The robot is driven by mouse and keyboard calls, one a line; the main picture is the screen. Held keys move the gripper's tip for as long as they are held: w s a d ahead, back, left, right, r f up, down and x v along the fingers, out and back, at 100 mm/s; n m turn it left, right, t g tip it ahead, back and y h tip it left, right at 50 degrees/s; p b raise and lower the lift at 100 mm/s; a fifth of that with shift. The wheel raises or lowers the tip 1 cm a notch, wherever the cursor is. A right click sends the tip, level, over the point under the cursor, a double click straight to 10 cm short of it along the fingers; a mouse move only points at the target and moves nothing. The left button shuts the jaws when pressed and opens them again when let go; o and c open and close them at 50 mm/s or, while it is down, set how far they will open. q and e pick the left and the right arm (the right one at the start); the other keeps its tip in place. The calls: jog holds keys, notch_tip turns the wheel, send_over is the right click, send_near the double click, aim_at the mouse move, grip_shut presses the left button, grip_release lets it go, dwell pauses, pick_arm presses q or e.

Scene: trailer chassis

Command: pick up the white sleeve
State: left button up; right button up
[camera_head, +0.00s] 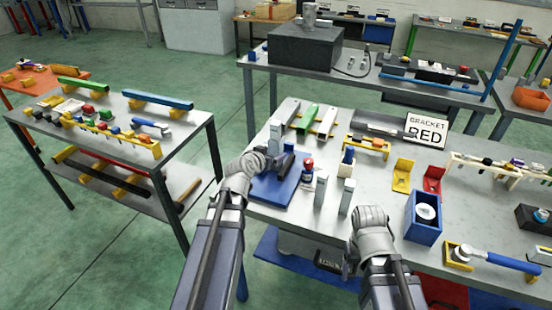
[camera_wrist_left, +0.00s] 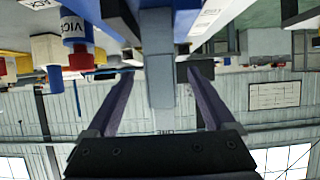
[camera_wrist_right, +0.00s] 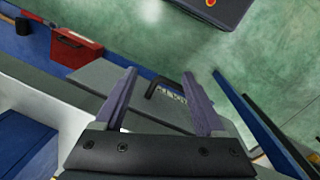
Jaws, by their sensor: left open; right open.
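A short white cylinder (camera_head: 426,211), which looks like the white sleeve, sits inside a blue open box (camera_head: 423,232) on the right half of the table. Only its upper part shows. My left gripper (camera_head: 286,160) is open above a blue plate (camera_head: 272,188), well left of the box. In the left wrist view a grey upright post (camera_wrist_left: 159,70) shows between the open fingers (camera_wrist_left: 160,75); I cannot tell if they touch it. My right gripper (camera_head: 350,264) is open and empty at the table's front edge, left of the box. Its fingers (camera_wrist_right: 157,85) point down past the edge.
Two grey posts (camera_head: 320,191) stand between the grippers. A red-topped bottle (camera_head: 308,170) is right of the blue plate.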

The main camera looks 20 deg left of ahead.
aim_at(273, 151)
pick_arm(q)
jog(key=b+x, duration=0.2)
jog(key=x, duration=0.3)
jog(key=shift+w, duration=0.1)
jog(key=shift+r, duration=0.15)
jog(key=shift+c, duration=0.4)
grip_shut()
